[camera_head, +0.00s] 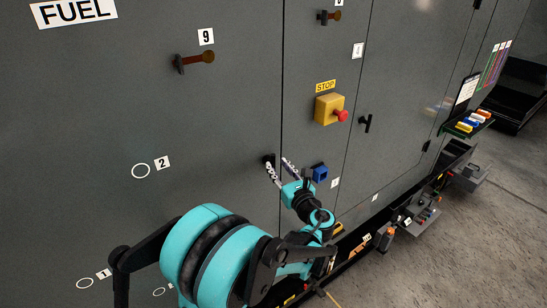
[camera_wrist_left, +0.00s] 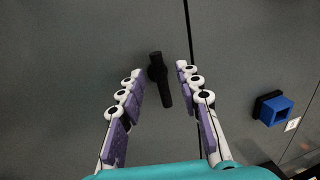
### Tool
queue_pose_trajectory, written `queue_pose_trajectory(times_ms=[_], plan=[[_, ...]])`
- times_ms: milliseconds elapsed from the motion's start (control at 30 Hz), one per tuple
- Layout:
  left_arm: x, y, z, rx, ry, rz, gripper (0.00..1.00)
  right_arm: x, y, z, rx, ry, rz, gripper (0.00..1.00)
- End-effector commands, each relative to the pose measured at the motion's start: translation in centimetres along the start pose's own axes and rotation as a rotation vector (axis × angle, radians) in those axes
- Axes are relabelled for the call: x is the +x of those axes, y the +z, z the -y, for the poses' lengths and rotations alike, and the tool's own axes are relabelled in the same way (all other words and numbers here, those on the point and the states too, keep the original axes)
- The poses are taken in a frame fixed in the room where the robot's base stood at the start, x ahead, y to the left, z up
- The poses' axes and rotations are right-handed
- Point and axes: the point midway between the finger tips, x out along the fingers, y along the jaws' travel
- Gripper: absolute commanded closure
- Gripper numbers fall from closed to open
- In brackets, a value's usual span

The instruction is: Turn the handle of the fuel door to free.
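The fuel door (camera_head: 110,110) is the large dark grey panel under the FUEL label on the left of the head view; it looks shut. Its handle, a short black lever (camera_wrist_left: 162,85), sits near the door's right edge. In the left wrist view it points nearly straight up and down, leaning slightly. In the head view the handle (camera_head: 268,158) is small and partly hidden by the fingers. My left gripper (camera_head: 277,164) is open, with its purple-padded fingers either side of the handle and visible gaps on both sides. My right gripper is not in view.
A yellow box with a red stop button (camera_head: 330,109) and a blue block (camera_head: 319,173) are on the panel right of the door seam. Another black handle (camera_head: 365,123) is farther right. Brown-knobbed pegs (camera_head: 194,61) stick out above. Trays and parts line the panel's foot.

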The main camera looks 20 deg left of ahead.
Motion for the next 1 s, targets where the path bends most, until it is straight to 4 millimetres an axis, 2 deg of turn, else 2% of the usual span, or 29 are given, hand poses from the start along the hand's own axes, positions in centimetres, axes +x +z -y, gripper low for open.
queue_pose_trajectory(times_ms=[100, 233, 600, 733, 1000], plan=[[2.1, 0.0, -0.1, -0.001, 0.003, -0.001, 0.66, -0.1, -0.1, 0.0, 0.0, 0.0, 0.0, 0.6], [3.5, 0.0, -0.1, -0.002, 0.002, -0.001, 0.66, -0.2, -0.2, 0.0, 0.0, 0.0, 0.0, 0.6], [4.2, 0.0, 0.0, -0.003, -0.001, -0.002, 0.66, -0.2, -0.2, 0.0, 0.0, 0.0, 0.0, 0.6], [4.2, 0.0, 0.0, -0.004, -0.001, -0.002, 1.0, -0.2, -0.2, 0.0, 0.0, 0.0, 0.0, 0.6], [4.2, 0.0, 0.0, -0.008, -0.001, -0.001, 1.0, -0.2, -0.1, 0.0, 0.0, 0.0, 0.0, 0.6]])
